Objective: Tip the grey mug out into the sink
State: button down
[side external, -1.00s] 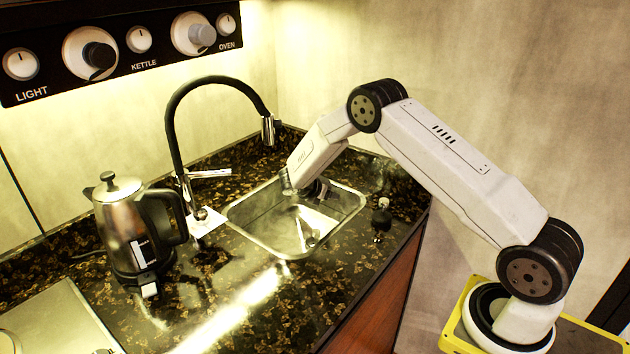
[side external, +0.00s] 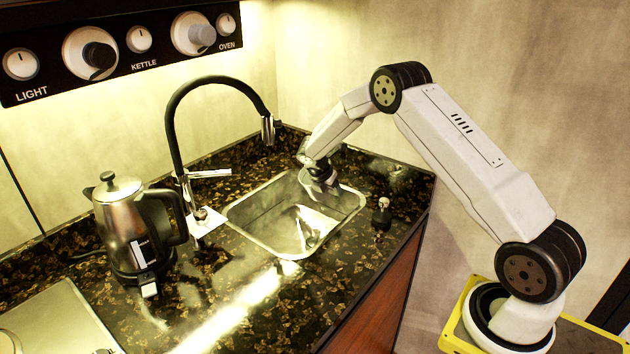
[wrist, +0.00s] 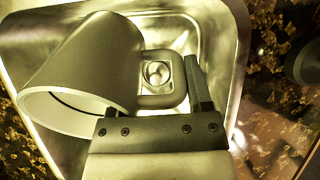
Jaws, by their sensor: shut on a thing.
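The grey mug (wrist: 85,62) shows large in the wrist view, over the sink. Its open mouth faces the lower left of that view and shows a pale inside; I see no contents. My gripper (wrist: 166,84) is shut on the mug at its handle (wrist: 160,98); one dark finger shows on the right of the handle. In the side view my gripper (side external: 320,180) hangs over the back right part of the metal sink (side external: 262,240). The mug is small there and hard to separate from the gripper. The sink rim also shows in the wrist view (wrist: 232,70).
A black tap (side external: 185,95) arches behind the sink's left side. A steel kettle (side external: 120,215) stands left of it. A small dark object (side external: 381,216) stands on the counter right of the sink. The speckled counter (side external: 240,310) is clear in front.

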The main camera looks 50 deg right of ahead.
aim_at(333, 192)
jog(key=shift+d+r+y+b, duration=0.15)
jog(key=shift+d+r+y, duration=0.3)
jog(key=shift+r, duration=0.25)
jog(key=shift+d+r+y+b, duration=0.15)
jog(key=shift+d+r+y, duration=0.15)
jog(key=shift+r+y, duration=0.3)
jog(key=shift+s+d+r+y+b, duration=0.1)
jog(key=shift+d+r+y+b, duration=0.4)
jog(key=shift+y, duration=0.4)
jog(key=shift+d+r+y+b, duration=0.25)
jog(key=shift+d+y, duration=0.3)
jog(key=shift+y, duration=0.3)
